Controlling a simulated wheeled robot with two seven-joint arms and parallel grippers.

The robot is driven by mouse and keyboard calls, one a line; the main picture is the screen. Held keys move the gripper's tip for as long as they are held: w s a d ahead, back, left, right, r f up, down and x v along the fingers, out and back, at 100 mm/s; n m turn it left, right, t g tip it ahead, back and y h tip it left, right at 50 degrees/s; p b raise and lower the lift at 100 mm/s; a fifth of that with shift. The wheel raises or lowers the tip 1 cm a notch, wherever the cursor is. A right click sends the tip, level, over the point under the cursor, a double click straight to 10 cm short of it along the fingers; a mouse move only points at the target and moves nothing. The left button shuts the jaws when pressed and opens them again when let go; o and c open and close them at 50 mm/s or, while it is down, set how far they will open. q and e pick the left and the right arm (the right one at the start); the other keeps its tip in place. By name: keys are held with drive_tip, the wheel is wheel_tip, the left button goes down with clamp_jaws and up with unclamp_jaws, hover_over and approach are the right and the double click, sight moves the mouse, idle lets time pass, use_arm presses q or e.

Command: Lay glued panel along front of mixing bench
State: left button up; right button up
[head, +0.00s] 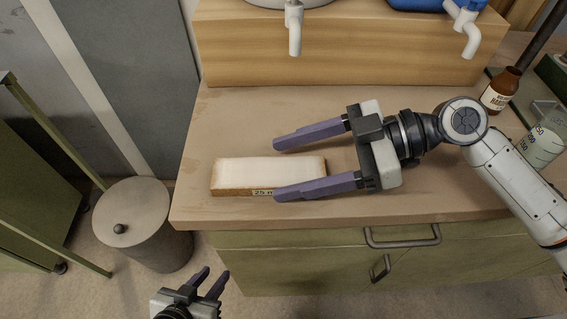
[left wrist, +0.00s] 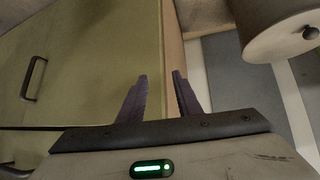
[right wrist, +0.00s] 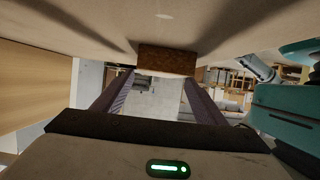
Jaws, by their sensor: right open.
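The panel (head: 240,172), a pale block with brown edges and a "25 m" label on its front side, lies flat near the front left of the mixing bench (head: 430,208), roughly along its front edge. My right gripper (head: 274,169) is open and points left over the panel's right part. In the head view one finger shows behind the panel and the other crosses its front side. In the right wrist view the panel's brown end (right wrist: 167,60) shows between the spread fingers. My left gripper (head: 216,271) is open and empty, below the bench top in front of the cabinet.
A lidded bin (head: 140,215) stands left of the bench. A wooden shelf block (head: 350,45) with taps above it is at the back. A brown bottle (head: 500,92) and a beaker (head: 541,148) stand at the right. Drawer handles (head: 402,243) stick out from the green front.

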drive_tip(key=b+v, duration=0.1)
drive_tip(key=v, duration=0.9)
drive_tip(key=shift+r, duration=0.1)
